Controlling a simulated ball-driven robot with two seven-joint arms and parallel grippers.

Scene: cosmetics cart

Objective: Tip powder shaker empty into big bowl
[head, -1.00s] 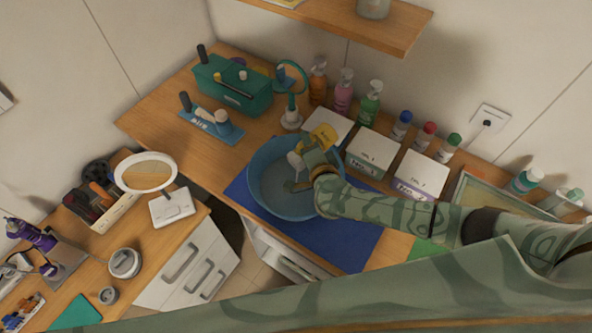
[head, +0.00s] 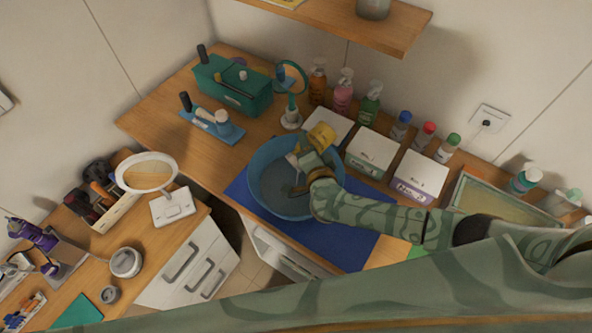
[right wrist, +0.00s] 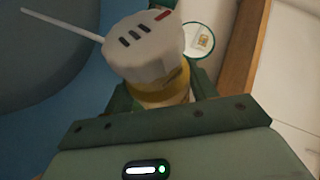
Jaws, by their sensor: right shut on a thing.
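The big blue bowl (head: 262,205) stands on the dark blue mat (head: 352,238). My right gripper (head: 307,157) is over the bowl's back right part. It is shut on the powder shaker (head: 321,135), whose yellow end shows above the bowl's back rim, with a whitish part left of the fingers. In the right wrist view the shaker (right wrist: 145,48) shows a white cap with dark slots and a red mark, over a yellow body between the fingers. The shaker is tilted. A thin white streak or stick runs left from the cap; I cannot tell which. My left gripper is out of view.
White boxes (head: 372,152) stand close right of the bowl, with several bottles (head: 343,92) behind. A round teal mirror (head: 291,78) and a teal caddy (head: 233,86) stand behind the bowl. A white mirror (head: 147,172) stands on the left counter.

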